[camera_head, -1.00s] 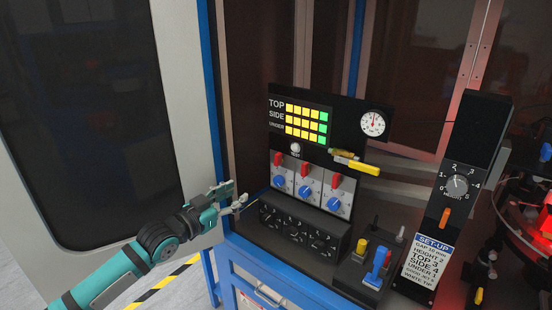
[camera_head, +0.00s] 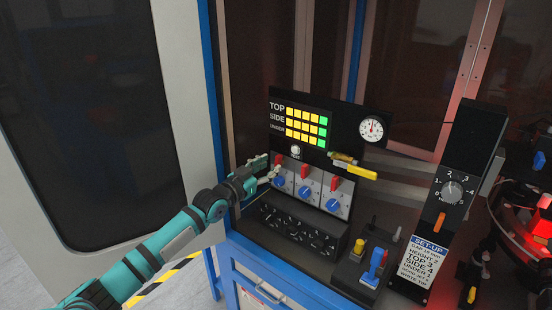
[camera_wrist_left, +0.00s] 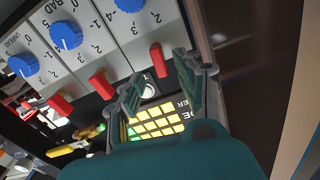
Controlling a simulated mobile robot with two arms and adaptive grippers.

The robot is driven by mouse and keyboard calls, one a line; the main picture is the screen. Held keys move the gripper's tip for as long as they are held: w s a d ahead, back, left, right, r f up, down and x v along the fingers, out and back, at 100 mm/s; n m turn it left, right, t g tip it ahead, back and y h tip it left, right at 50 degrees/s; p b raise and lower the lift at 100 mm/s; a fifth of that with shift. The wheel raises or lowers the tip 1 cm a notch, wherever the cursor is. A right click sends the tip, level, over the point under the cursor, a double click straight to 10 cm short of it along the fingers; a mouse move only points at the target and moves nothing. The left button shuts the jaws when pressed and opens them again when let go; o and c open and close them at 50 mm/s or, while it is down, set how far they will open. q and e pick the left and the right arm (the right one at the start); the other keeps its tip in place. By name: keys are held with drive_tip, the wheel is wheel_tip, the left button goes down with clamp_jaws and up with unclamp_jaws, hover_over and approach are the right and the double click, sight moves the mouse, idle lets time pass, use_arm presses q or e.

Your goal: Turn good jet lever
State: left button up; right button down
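A panel carries three modules side by side, each with a red lever above a blue knob. The left red lever (camera_head: 279,159) is nearest my left gripper (camera_head: 266,168). In the left wrist view this red lever (camera_wrist_left: 158,60) appears between the spread fingers of my left gripper (camera_wrist_left: 159,78); contact cannot be told. The middle red lever (camera_head: 305,170) and right red lever (camera_head: 334,184) are clear of the gripper. No readable label shows which lever is the good jet one. My right gripper is out of view.
A black sloped dial box (camera_head: 295,226) projects below the modules. A blue joystick-like handle (camera_head: 376,261) stands at lower right. A blue post (camera_head: 211,100) is left.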

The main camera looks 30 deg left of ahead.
sight(276, 162)
use_arm(q)
drive_tip(key=shift+w+d, duration=0.15)
drive_tip(key=shift+w, duration=1.95)
clamp_jaws()
